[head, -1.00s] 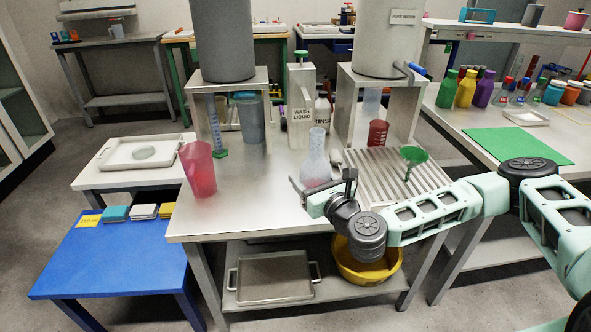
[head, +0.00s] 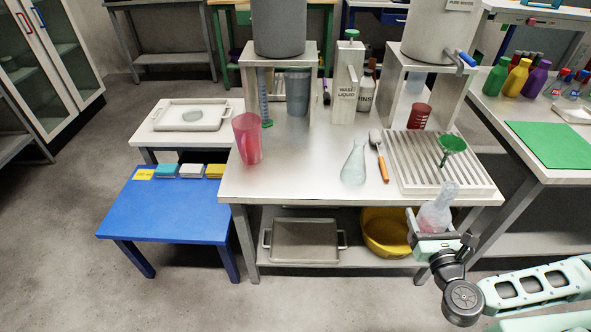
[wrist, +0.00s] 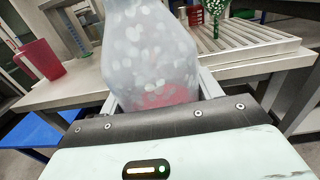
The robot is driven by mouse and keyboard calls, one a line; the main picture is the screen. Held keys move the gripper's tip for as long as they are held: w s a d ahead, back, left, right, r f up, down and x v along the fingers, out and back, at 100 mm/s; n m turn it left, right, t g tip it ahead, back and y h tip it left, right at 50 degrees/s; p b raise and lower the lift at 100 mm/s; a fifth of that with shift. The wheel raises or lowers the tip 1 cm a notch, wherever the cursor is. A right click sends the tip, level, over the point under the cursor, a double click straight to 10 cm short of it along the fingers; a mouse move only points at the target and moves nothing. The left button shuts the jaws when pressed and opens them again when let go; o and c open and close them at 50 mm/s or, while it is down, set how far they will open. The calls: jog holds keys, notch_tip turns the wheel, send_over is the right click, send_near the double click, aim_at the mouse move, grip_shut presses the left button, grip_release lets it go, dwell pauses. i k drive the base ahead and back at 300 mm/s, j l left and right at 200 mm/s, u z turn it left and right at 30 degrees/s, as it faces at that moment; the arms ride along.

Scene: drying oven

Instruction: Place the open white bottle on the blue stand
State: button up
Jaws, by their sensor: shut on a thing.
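A translucent whitish bottle (head: 437,208) with pale specks and a reddish lower part is held by my gripper (head: 432,238) in front of the steel table's front right edge. It looks nearly upright, with no clear cap in the head view. In the wrist view the bottle (wrist: 150,55) stands between my fingers (wrist: 155,100), which are shut on its lower part; its top is cut off. The low blue stand (head: 160,215) is at the left, apart from the gripper, with coloured pads along its back edge and most of its top bare.
The steel table (head: 300,185) bears a conical flask (head: 354,162), an orange-handled tool (head: 379,155), a red beaker (head: 247,138) and a ribbed rack (head: 440,175) with a green funnel (head: 452,145). A yellow basin (head: 385,232) is on the lower shelf. Floor in front is clear.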

aim_at(165, 209)
jog(key=i+j, duration=0.1)
jog(key=j, duration=1.15)
jog(key=i+j, duration=0.1)
jog(key=j, duration=2.45)
jog(key=i+z, duration=0.05)
jog(key=i, duration=0.05)
